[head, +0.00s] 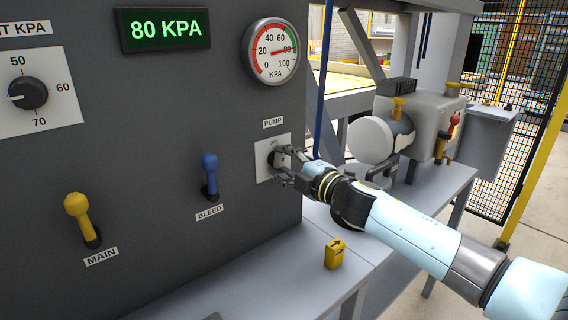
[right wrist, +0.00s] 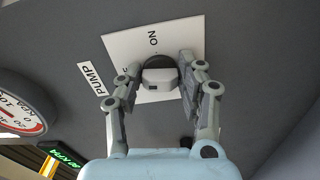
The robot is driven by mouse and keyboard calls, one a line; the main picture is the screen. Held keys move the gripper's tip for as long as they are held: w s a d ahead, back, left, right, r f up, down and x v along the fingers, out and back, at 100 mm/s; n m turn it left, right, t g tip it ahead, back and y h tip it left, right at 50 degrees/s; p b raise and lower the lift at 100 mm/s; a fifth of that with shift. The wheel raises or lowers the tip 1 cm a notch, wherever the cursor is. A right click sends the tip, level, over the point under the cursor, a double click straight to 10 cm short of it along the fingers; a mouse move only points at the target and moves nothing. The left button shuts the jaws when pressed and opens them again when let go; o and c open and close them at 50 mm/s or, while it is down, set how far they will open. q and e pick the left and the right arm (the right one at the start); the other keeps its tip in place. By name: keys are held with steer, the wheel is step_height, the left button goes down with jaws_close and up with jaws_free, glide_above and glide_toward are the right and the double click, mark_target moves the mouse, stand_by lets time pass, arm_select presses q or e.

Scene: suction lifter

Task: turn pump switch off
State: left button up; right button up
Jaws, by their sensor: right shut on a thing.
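The pump switch is a dark round knob (head: 275,157) on a white plate (head: 262,168) under the PUMP label on the grey panel. My right gripper (head: 284,166) reaches it from the right and is shut on it. In the right wrist view the knob (right wrist: 158,76) sits between the two fingers, with ON readable on the plate (right wrist: 143,47). The fingers hide part of the plate, so the knob's exact setting is hard to tell. My left gripper is not in view.
A blue BLEED lever (head: 210,175) and a yellow MAIN lever (head: 80,218) stand left of the switch. The display (head: 163,29) reads 80 KPA above, beside a round gauge (head: 271,52).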

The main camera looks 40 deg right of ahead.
steer(key=shift+n, duration=0.8)
steer(key=o, duration=1.1)
